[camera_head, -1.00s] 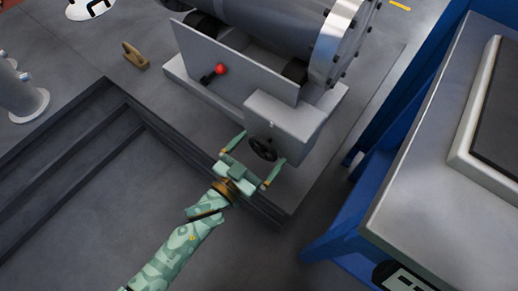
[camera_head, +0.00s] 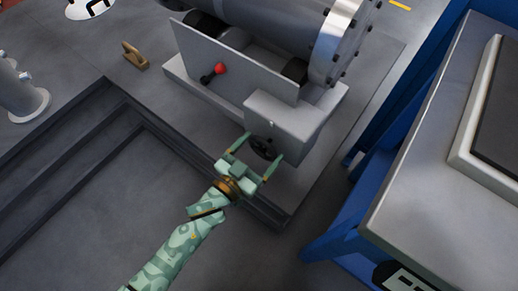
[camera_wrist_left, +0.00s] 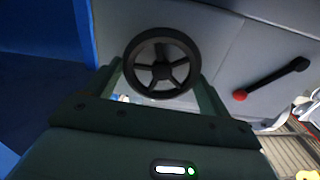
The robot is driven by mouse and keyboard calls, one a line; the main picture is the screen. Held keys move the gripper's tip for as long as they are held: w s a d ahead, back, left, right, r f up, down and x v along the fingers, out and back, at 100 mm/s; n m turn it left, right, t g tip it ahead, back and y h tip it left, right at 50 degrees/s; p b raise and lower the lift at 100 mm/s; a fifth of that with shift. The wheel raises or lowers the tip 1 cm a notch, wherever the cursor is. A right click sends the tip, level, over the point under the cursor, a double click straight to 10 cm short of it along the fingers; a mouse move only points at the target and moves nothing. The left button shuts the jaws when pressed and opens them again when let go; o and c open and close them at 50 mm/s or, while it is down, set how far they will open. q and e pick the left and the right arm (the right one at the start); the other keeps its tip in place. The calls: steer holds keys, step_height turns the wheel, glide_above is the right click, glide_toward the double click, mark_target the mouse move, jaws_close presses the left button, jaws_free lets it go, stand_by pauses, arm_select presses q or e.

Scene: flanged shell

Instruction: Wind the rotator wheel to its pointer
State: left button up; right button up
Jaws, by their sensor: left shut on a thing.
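The rotator wheel (camera_head: 264,147) is a small dark spoked handwheel on the front of a light grey box (camera_head: 288,122). In the left wrist view the black wheel (camera_wrist_left: 184,73) shows face on, with its spokes and hub clear. My left gripper (camera_head: 261,149) reaches up to the wheel, one finger on each side. It is shut on the wheel's rim; in the left wrist view the green fingers (camera_wrist_left: 160,80) flank the wheel. A small pale mark (camera_head: 272,123) sits on the box's upper edge; I cannot tell whether it is the pointer. My right gripper is out of view.
A large grey flanged cylinder (camera_head: 270,20) lies behind the box. A red-knobbed lever (camera_head: 219,69) is on the panel left of the wheel. A blue-framed bench (camera_head: 430,150) stands at right. A stepped floor edge (camera_head: 180,155) runs under my arm.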

arm_select(q)
steer(key=shift+f, duration=0.1)
stand_by(0.8)
steer(key=o, duration=0.9)
steer(key=shift+s+a, duration=0.1)
steer(key=p+v, duration=0.5)
steer(key=v, duration=1.1)
steer(key=shift+p, duration=0.4)
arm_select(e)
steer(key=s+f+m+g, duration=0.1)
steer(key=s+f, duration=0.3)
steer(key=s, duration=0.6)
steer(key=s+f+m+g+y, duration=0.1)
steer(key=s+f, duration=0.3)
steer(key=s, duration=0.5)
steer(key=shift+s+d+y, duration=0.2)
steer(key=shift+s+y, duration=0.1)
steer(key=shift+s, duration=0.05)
